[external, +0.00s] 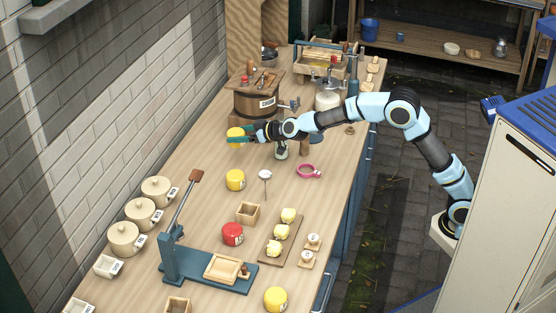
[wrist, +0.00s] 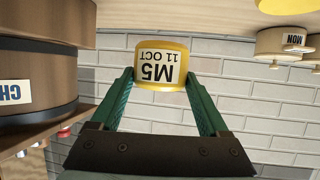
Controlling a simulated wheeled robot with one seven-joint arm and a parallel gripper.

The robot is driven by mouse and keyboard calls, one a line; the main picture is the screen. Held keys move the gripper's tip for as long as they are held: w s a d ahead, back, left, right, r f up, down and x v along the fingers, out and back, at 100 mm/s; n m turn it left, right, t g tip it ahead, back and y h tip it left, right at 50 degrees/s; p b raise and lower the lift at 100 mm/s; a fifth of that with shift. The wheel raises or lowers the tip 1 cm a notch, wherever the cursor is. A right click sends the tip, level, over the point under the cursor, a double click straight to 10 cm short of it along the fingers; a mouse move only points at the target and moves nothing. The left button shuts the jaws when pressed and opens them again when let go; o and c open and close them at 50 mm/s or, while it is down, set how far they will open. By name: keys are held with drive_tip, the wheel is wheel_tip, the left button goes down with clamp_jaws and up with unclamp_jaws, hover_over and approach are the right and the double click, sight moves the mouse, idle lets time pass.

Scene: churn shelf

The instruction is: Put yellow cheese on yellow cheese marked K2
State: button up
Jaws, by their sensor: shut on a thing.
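A second yellow cheese (external: 235,180) stands on the bench below my gripper. A third yellow cheese (external: 276,299) stands at the near end of the bench. The labels on these two are too small to read, so I cannot tell which is K2.
The wooden churn (external: 257,101) stands close behind my gripper. A red cheese (external: 232,234), small wooden box (external: 248,213), thin-stemmed thermometer-like tool (external: 265,175) and pink ring (external: 309,171) are on the bench. A lever press (external: 172,255) and lidded pots (external: 141,213) stand at left.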

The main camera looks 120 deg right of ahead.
drive_tip(key=shift+w+a+n+t+y+b, duration=0.35)
drive_tip(key=shift+w+n+t+b, duration=0.2)
drive_tip(key=shift+b, duration=0.25)
drive_tip(key=shift+w+a+n+t+y+b, duration=0.25)
drive_tip(key=shift+w+n+t+y+b, duration=0.15)
drive_tip(key=shift+w+b, duration=0.3)
drive_tip(key=w+a+r+n+t+y+b, duration=0.1)
drive_tip(key=w+a+n+t+y+b, duration=0.1)
drive_tip(key=n+b, duration=0.15)
wheel_tip(320, 180, up, 4)
drive_tip(key=n+t+y+b, duration=0.2)
drive_tip(key=n+y+b, duration=0.2)
drive_tip(key=y+b, duration=0.3)
hover_over(240, 173)
drive_tip(key=b, duration=0.1)
drive_tip(key=h, duration=0.2)
drive_tip(key=shift+y, duration=0.25)
wheel_tip(240, 173, down, 9)
drive_tip(key=shift+w+r+b, duration=0.1)
drive_tip(key=shift+r+b, duration=0.05)
drive_tip(key=shift+b, duration=0.95)
drive_tip(key=o, duration=1.4)
